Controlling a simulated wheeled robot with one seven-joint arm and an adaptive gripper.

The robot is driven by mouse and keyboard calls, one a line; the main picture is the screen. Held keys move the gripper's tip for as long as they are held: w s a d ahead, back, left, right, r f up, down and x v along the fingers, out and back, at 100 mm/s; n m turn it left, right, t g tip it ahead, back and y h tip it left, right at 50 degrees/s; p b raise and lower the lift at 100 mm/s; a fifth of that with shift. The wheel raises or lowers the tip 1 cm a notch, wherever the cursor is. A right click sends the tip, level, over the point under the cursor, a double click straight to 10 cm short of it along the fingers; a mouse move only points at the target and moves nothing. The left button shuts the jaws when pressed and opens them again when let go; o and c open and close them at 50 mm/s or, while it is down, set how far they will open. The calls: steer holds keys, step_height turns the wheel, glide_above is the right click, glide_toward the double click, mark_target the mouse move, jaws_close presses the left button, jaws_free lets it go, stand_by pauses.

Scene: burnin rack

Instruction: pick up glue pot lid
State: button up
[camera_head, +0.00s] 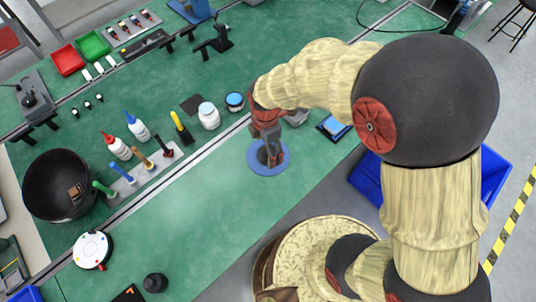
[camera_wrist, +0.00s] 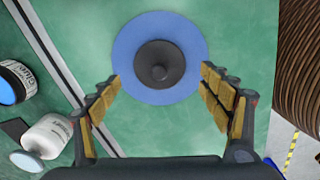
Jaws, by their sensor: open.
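A dark round lid with a raised knob (camera_wrist: 159,60), which I take for the glue pot lid, lies in the middle of a flat blue disc (camera_wrist: 133,38) on the green bench. The blue disc also shows in the head view (camera_head: 258,170), where my fingers partly hide the lid. My gripper (camera_wrist: 162,78) is open and empty, its fingers spread on either side of the lid in the wrist view. In the head view my gripper (camera_head: 269,155) points down over the disc. I cannot tell its exact height above the lid.
A white jar (camera_head: 208,115) and a blue-lidded jar (camera_head: 235,101) stand behind and left of the disc. A rack of coloured-handled tools (camera_head: 140,173), glue bottles (camera_head: 118,148) and a black bowl (camera_head: 60,190) are farther left.

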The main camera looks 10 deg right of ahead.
step_height(320, 180, down, 3)
steer(key=shift+r+b, duration=0.15)
steer(key=shift+b, duration=0.15)
steer(key=c, duration=1)
